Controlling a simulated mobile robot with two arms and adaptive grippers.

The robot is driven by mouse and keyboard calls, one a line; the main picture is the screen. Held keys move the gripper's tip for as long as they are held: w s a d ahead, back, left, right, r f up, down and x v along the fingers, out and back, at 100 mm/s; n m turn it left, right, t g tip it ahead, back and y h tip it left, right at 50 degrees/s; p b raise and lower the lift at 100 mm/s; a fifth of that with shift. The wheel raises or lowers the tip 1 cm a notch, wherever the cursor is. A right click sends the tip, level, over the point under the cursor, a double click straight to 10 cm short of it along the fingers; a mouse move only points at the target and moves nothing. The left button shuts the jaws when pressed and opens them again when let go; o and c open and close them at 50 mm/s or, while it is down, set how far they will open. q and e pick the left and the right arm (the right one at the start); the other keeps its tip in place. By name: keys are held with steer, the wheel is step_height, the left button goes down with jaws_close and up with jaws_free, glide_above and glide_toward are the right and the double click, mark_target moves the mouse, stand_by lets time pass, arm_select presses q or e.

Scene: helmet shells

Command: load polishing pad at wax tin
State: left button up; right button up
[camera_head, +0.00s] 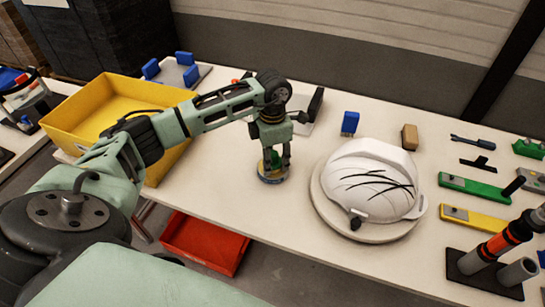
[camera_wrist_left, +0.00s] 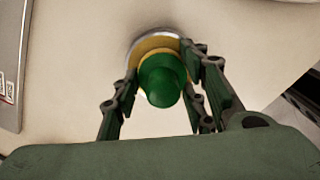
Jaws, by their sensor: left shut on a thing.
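My left gripper (camera_head: 274,160) points straight down over the table, left of the helmet. It is shut on the green handle of the polishing pad (camera_wrist_left: 162,80), with fingers on both sides of the knob. In the left wrist view, a yellow disc and a silvery rim (camera_wrist_left: 136,46) show around the green knob. The pad appears to be at the tin's top; I cannot tell whether it touches the wax. My right gripper is not in view.
A white helmet shell (camera_head: 362,172) with black scratch marks sits on a round stand (camera_head: 330,205) to the right. A yellow bin (camera_head: 75,128) is at left, and a red bin (camera_head: 205,245) is below the table edge. Tools and blocks lie further right.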

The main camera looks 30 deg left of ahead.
mark_target(273, 152)
arm_select(q)
steer(key=shift+r+p, duration=2.1)
steer(key=shift+r, duration=1.4)
